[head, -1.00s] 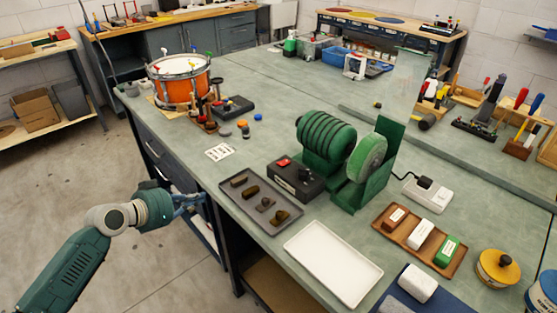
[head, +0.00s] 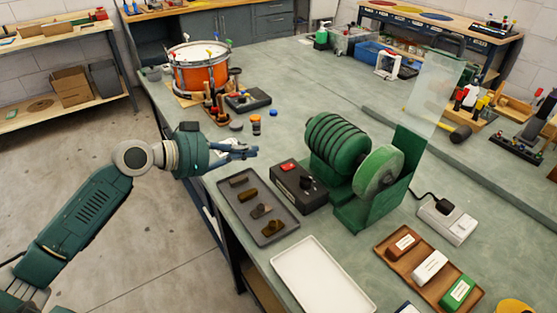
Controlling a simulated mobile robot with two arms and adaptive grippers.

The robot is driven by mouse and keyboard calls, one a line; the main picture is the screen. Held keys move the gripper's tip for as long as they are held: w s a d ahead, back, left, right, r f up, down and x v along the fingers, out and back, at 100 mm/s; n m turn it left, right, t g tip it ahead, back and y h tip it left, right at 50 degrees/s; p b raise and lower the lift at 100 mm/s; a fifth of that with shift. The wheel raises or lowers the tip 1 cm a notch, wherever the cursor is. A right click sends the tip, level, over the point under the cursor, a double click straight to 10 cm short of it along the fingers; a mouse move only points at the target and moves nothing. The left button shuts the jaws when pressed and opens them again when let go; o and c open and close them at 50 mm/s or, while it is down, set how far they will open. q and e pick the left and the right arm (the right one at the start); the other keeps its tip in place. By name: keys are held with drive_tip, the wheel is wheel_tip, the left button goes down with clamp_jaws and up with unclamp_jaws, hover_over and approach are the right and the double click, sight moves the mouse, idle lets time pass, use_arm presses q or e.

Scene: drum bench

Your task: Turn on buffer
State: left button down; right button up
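The green buffer (head: 338,143) stands on the workbench, with a ribbed motor body and a pale round wheel (head: 378,172) on its right side. A dark control box (head: 300,187) with a red part and a black knob on top sits just left of the buffer. My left gripper (head: 254,151) is above the bench's left edge, left of the buffer and behind the control box, touching neither. Its fingers look close together, but their gap is too small to judge. My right gripper is not in view.
A grey tray (head: 240,214) with several small dark pieces lies in front of the control box. A white tray (head: 318,270) and a wooden tray (head: 383,251) with labelled blocks are nearer. An orange drum (head: 184,75) stands at the back left. A power strip (head: 455,228) is right of the buffer.

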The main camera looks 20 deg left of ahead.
use_arm(q)
drive_tip(key=p, duration=0.3)
hover_over(278, 172)
drive_tip(key=f, duration=0.3)
drive_tip(key=shift+w+d+f, duration=0.15)
drive_tip(key=shift+w+f, duration=0.05)
drive_tip(key=shift+w, duration=0.15)
drive_tip(key=f, duration=0.3)
drive_tip(key=shift+s, duration=0.2)
drive_tip(key=shift+s+a+f, duration=0.1)
drive_tip(key=shift+a+f, duration=0.2)
drive_tip(key=shift+f, duration=0.3)
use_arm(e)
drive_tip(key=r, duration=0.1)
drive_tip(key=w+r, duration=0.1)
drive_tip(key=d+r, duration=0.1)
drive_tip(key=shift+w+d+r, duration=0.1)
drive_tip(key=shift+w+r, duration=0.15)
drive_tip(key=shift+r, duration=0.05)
use_arm(q)
drive_tip(key=shift+d+f, duration=0.1)
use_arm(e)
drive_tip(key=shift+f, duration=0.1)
